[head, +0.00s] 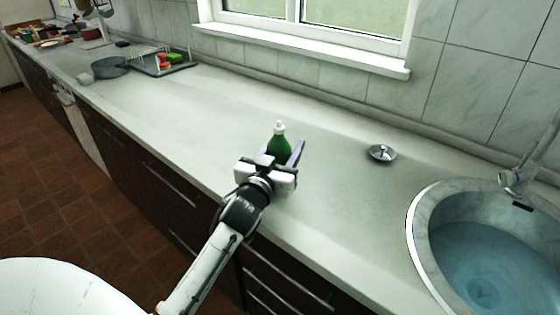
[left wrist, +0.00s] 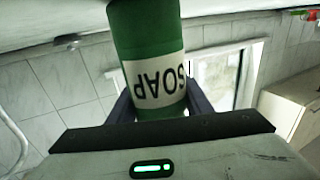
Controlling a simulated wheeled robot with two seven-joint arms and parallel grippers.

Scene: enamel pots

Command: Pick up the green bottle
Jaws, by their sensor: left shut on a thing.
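The green bottle (head: 279,145) has a white cap and stands upright at the counter's middle in the head view. In the left wrist view the bottle (left wrist: 146,40) shows a white label reading SOAP, upside down in the picture. My left gripper (head: 284,152) is shut on the bottle, with a finger on each side of it; the fingers also show in the left wrist view (left wrist: 160,100). The bottle's lower part is hidden behind the gripper in the head view, so I cannot tell if its base touches the counter. My right gripper is not in view.
A small metal dish (head: 382,153) lies right of the bottle. A round sink (head: 415,235) with water is at the right, under a faucet (head: 515,180). A grey pan (head: 108,68) and a dark rack (head: 165,66) stand far left. The counter (head: 215,115) around the bottle is clear.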

